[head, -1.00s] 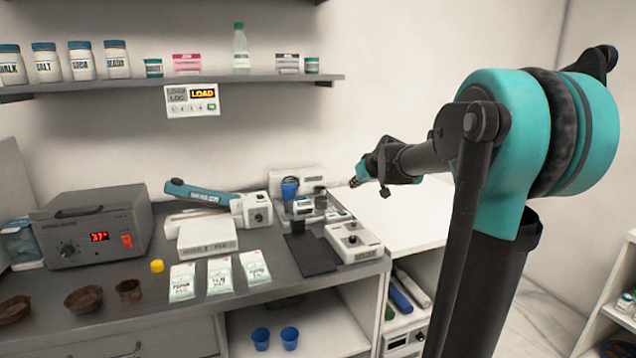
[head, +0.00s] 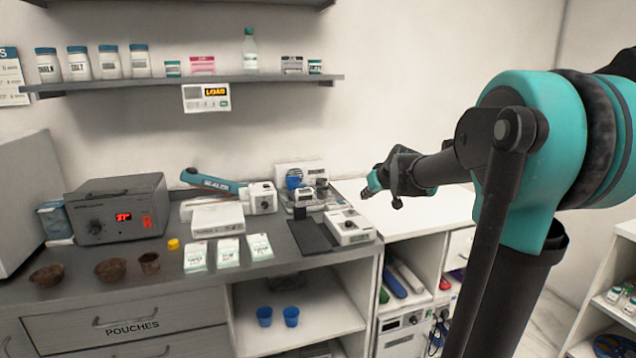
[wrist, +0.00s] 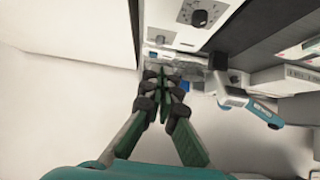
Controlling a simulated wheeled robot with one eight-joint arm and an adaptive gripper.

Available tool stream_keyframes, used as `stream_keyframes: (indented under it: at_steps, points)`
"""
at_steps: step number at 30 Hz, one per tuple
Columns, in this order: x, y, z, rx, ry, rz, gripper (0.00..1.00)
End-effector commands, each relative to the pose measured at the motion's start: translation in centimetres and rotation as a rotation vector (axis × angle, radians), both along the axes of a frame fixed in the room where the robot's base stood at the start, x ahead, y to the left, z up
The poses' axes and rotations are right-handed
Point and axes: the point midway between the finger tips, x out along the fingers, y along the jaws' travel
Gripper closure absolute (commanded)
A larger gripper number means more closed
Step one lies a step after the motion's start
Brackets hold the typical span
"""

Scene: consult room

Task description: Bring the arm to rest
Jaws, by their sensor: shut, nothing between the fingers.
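My gripper (head: 367,193) is at the end of my raised arm, right of centre in the head view. It is above the white counter section (head: 430,212) and to the right of the white device with a dial (head: 349,227). In the wrist view the fingers of my gripper (wrist: 163,75) are together with nothing between them. The gripper looks apart from every object, though its exact height above the counter is hard to tell.
The grey counter holds a heater box (head: 118,212), a teal-handled sealer (head: 215,184), white packets (head: 228,249) and brown bowls (head: 110,270). A shelf (head: 190,84) with jars hangs above. Blue cups (head: 291,316) stand below. The white counter section looks largely clear.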

Motion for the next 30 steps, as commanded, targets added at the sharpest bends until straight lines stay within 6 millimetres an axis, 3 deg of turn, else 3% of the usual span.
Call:
stream_keyframes:
  at_steps: [5, 11, 16, 21, 24, 27, 30]
  points:
    - [-3.0, 0.1, -2.4, -0.001, 0.048, -0.012, 1.0]
    - [-7.9, 0.0, -6.2, -0.006, 0.127, -0.04, 1.0]
    - [-14.4, -0.5, -11.0, -0.019, 0.224, -0.087, 1.0]
    - [-23.7, -1.6, -17.4, -0.045, 0.351, -0.17, 1.0]
    - [-28.3, -2.3, -20.3, -0.06, 0.41, -0.22, 1.0]
    - [-31.6, -3.0, -22.3, -0.074, 0.451, -0.26, 1.0]
    - [-33.5, -3.4, -23.4, -0.081, 0.473, -0.285, 1.0]
